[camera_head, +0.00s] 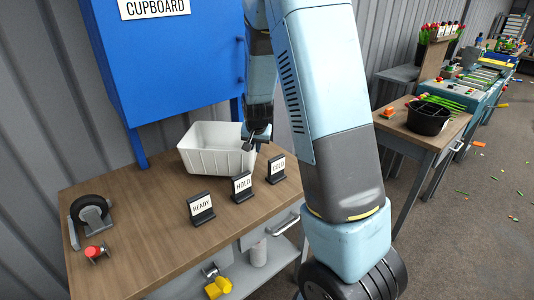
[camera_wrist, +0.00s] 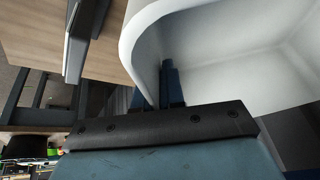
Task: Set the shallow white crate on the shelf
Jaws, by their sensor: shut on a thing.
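The shallow white crate (camera_head: 213,160) is at the back of the wooden worktop, just in front of the blue cupboard. It looks upright and empty; I cannot tell whether its base touches the worktop. My gripper (camera_head: 249,142) is shut on the crate's right-hand wall. In the wrist view my gripper's fingers (camera_wrist: 165,85) straddle the wall of the crate (camera_wrist: 225,60), whose bare inside fills the upper right. A grey shelf (camera_head: 238,278) runs below the worktop, partly hidden by my arm.
Three small signs, READY (camera_head: 201,208), HOLD (camera_head: 241,187) and another (camera_head: 276,169), stand in front of the crate. A tape dispenser (camera_head: 90,212) is at left. A side table (camera_head: 395,118) with a black pot is at right.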

